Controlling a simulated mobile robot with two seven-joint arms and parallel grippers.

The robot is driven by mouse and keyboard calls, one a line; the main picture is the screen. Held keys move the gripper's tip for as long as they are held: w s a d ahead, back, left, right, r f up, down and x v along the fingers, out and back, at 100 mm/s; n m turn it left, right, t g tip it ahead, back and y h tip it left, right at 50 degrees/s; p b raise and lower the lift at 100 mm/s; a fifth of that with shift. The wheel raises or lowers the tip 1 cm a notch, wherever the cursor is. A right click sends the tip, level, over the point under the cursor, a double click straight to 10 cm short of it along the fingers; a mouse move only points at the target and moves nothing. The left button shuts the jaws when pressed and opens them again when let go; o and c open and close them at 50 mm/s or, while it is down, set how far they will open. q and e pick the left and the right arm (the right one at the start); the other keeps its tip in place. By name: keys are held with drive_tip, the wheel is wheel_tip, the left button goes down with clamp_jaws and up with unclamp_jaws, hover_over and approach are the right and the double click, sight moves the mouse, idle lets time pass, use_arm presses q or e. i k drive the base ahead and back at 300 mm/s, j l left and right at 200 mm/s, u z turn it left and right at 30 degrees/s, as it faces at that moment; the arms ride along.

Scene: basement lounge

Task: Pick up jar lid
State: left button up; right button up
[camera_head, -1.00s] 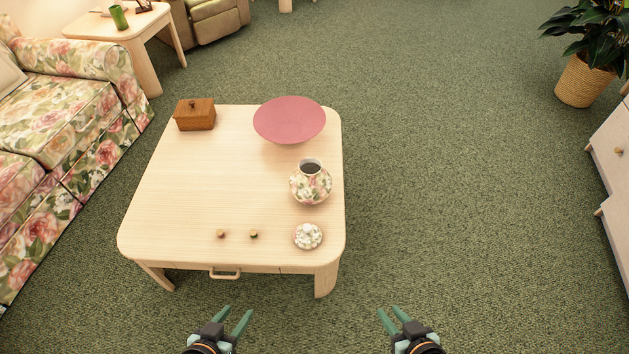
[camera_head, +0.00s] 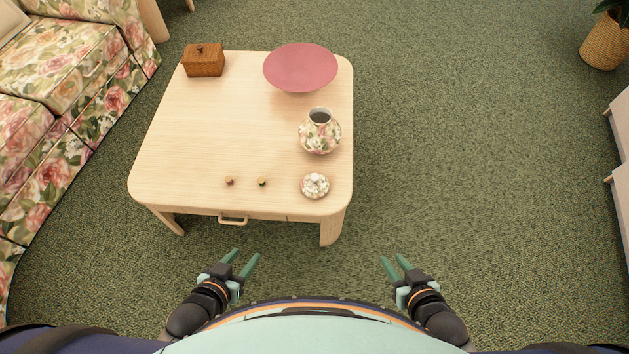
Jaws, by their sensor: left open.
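The jar lid (camera_head: 315,186) is round and floral with a pale knob. It lies on the wooden table (camera_head: 190,135) near its front right corner. The floral jar (camera_head: 320,136) stands open just behind the lid. My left gripper (camera_head: 246,258) is open and empty, in front of the table and apart from it. My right gripper (camera_head: 395,262) has its two fingers spread, empty, to the right of the table's front leg. Neither gripper touches anything.
A pink bowl (camera_head: 300,67) and a brown wooden box (camera_head: 204,61) stand at the table's back. Two small round pieces (camera_head: 230,181) lie left of the lid. A floral sofa (camera_head: 75,75) is at left.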

sight(313, 185)
drive_tip(key=u, duration=0.25)
drive_tip(key=i+l+u, duration=0.15)
drive_tip(key=l+u, duration=0.25)
drive_tip(key=i+l+u, duration=0.1)
drive_tip(key=l+u, duration=0.15)
drive_tip(key=u, duration=0.2)
drive_tip(key=l+u, duration=0.25)
drive_tip(key=l, duration=0.65)
drive_tip(key=i, duration=0.05)
